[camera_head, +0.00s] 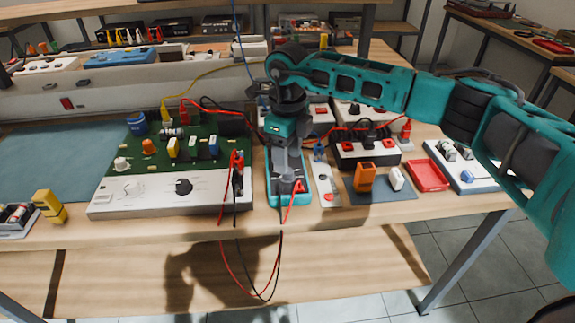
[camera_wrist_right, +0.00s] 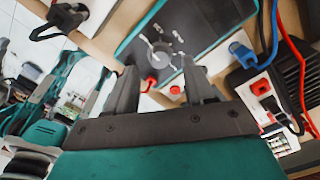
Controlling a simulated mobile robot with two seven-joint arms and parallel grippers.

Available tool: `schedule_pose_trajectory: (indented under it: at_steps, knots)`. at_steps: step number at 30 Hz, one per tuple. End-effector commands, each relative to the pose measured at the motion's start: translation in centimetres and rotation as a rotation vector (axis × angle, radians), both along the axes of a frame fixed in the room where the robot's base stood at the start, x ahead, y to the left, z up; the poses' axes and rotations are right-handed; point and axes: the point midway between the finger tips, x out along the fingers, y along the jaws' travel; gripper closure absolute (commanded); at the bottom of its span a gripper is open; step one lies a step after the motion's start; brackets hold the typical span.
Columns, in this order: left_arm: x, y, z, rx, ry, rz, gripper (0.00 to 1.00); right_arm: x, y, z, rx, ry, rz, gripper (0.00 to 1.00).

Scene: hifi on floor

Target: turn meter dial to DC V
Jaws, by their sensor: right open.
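The meter (camera_head: 272,188) has a teal case and lies at the middle front of the bench, largely covered by my right gripper in the head view. In the right wrist view the meter (camera_wrist_right: 205,22) shows a dark face with a round grey dial (camera_wrist_right: 163,54) and pale marks around it. My right gripper (camera_head: 290,176) points down over the meter. In the right wrist view its two fingers (camera_wrist_right: 162,76) are apart, with the dial showing between and just beyond the tips. I cannot tell whether a finger touches the dial. The dial's setting is too small to read. My left gripper is out of view.
A green circuit board console (camera_head: 150,182) stands left of the meter. Red and black leads (camera_head: 262,290) hang over the bench's front edge. To the right are a slim white strip (camera_head: 325,178), an orange block (camera_head: 364,177) and a red tray (camera_head: 428,175).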

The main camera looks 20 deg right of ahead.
Motion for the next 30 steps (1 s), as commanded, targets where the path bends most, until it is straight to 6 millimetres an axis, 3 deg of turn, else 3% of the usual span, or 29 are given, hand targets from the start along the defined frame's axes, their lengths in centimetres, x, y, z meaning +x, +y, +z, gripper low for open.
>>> schedule_pose_trajectory:
  at_steps: [6,18,30]
  knots:
    - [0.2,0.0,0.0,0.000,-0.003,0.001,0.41,0.0,0.0,-2.9,0.000,0.001,0.000,0.46]
    - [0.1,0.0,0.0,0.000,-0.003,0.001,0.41,0.0,0.0,-3.6,0.000,0.000,0.000,0.46]
    - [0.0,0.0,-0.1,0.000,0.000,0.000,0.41,0.0,0.0,-3.6,0.001,-0.001,0.000,0.85]
